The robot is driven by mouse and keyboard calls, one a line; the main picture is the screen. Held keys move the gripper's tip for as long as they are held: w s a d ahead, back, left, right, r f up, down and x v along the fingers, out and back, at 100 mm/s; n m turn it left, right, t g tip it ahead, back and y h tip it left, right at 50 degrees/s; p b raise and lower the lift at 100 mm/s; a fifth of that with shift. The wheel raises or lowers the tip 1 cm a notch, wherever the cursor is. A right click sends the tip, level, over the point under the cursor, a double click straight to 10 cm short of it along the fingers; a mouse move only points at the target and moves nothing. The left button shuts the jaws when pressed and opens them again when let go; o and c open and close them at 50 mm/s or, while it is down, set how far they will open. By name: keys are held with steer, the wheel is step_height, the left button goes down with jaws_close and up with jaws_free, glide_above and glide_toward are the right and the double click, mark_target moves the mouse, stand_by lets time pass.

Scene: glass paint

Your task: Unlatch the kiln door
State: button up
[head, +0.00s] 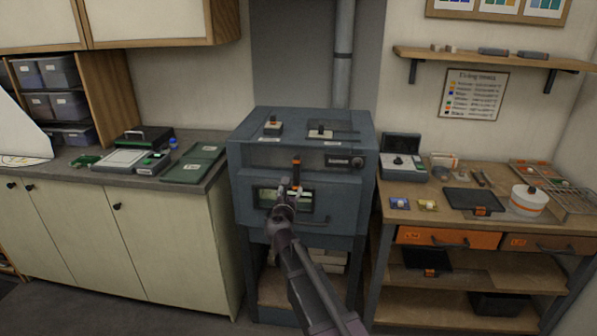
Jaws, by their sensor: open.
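The blue-grey kiln (250,155) stands on a stand in the middle of the head view. Its front door (335,190) looks closed and has a small window (267,198) and a dark bar handle (317,219) low down. An upright orange-and-black latch (296,170) sits on the front above the window. My gripper (288,186) is open in front of the door, just below and left of the latch in the picture. It covers part of the window. I cannot tell whether it touches the latch or the door.
Two small switch-like fittings sit on the kiln top (300,118). A counter (85,160) with green cases stands left. A wooden workbench (400,215) with a white pot (528,203), trays and orange-fronted drawers stands close on the right. Some floor shows at lower left.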

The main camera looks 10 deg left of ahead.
mark_target(296, 171)
steer(key=w, duration=1.3)
steer(key=shift+w+d, duration=0.25)
steer(key=shift+w, duration=0.1)
